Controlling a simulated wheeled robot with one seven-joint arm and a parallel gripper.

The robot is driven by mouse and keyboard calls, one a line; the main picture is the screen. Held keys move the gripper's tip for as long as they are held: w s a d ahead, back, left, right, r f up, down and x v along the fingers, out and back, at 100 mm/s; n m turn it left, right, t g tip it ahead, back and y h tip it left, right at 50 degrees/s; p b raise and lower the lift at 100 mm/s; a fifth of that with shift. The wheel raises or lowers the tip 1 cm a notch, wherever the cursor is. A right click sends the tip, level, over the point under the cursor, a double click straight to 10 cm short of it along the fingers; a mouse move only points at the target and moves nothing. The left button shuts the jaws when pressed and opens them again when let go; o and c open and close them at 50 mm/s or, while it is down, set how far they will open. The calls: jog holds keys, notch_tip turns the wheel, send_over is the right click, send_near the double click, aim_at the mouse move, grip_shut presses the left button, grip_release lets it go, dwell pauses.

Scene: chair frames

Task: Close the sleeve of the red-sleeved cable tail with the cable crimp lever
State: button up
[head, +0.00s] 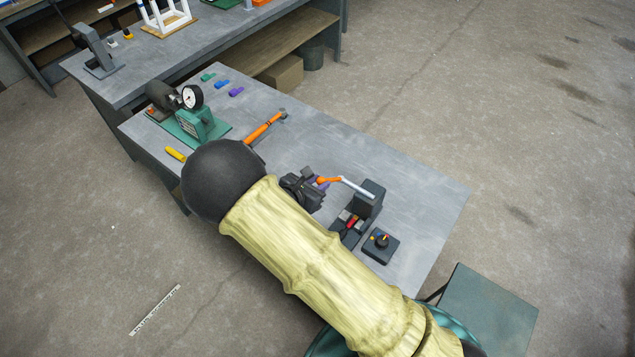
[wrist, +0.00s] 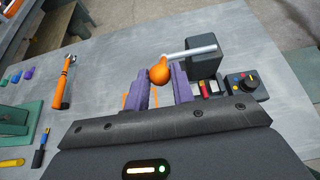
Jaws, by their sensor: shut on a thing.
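The cable crimp lever has a pale metal handle (head: 357,187) with an orange ball knob (head: 324,181) at its end. The handle reaches left from a dark block (head: 371,197). My gripper (head: 319,184) has purple fingers and is shut on the orange knob; in the wrist view the knob (wrist: 160,71) shows at the fingertips. The handle (wrist: 190,52) lies nearly level there. The red sleeve (head: 351,221) lies in the dark crimp base below the block; it also shows in the wrist view (wrist: 204,89). The rest of the cable tail cannot be made out.
A dark control box (head: 380,246) with a knob sits right beside the crimp base. An orange-handled hammer (head: 264,128), a green gauge press (head: 197,121) and small coloured pieces (head: 222,84) lie further back. The table's right end (head: 420,190) is clear.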

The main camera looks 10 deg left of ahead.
jog(key=shift+s+a+f+b, duration=0.25)
jog(key=shift+s+f+b, duration=0.25)
jog(key=shift+f, duration=0.3)
jog(key=shift+s+a+f+b, duration=0.2)
jog(key=shift+s+f+b, duration=0.3)
jog(key=shift+f, duration=0.25)
jog(key=shift+s+a+f+b, duration=0.25)
jog(key=shift+s+f+b, duration=0.25)
jog(key=shift+f, duration=0.3)
jog(key=shift+s+a+f+b, duration=0.1)
jog(key=shift+s+f+b, duration=0.2)
jog(key=shift+f, duration=0.25)
jog(key=shift+s+a+f+b, duration=0.1)
jog(key=shift+s+f+b, duration=0.05)
jog(key=shift+f+b, duration=0.3)
notch_tip(320, 180, up, 6)
jog(key=w+d+p, duration=0.1)
jog(key=w+p, duration=0.1)
jog(key=p, duration=0.1)
jog(key=shift+w+f, duration=0.2)
jog(key=shift+w, duration=0.2)
jog(key=shift+d, duration=0.1)
